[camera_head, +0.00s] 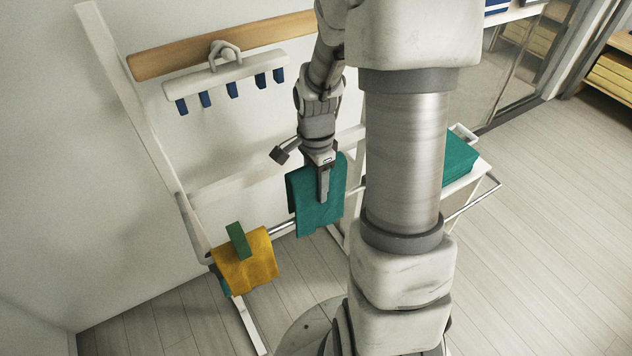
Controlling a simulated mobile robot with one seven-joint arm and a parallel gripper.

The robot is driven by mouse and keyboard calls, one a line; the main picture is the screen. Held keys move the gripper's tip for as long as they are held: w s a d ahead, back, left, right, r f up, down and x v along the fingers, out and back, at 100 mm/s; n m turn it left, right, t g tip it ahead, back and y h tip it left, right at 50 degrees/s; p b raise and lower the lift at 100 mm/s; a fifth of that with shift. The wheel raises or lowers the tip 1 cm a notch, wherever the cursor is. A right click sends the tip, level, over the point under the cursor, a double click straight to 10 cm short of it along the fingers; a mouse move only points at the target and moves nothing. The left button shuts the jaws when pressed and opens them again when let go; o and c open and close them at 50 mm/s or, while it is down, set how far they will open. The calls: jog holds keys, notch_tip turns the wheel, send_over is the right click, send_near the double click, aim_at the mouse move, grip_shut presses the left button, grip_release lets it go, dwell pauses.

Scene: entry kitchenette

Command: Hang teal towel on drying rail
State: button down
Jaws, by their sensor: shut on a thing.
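The teal towel (310,214) hangs folded in my gripper (324,194), which is shut on its upper part. The towel is at the drying rail (284,228), a thin metal bar on a white frame. Its front flap hides part of the bar. I cannot tell whether the towel rests on the bar or is only held there. A yellow towel (250,268) hangs over the rail's left end, with a green clip (238,240) on it. My arm hides much of the rail's right side.
A white hanger bar (222,76) with several blue clips is on the wooden wall strip (180,60). A folded teal stack (459,157) lies on a white surface at right, partly behind my arm. The white frame's upright (140,110) leans at left. Floor at right is clear.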

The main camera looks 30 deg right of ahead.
jog(key=shift+f+b, duration=5.65)
jog(key=shift+f, duration=1.15)
jog(key=shift+c, duration=0.8)
grip_release()
jog(key=shift+r, duration=0.15)
notch_tip(320, 180, up, 17)
jog(key=p, duration=0.2)
jog(key=shift+r+p, duration=0.15)
jog(key=shift+p, duration=0.15)
notch_tip(320, 180, up, 7)
jog(key=p, duration=0.6)
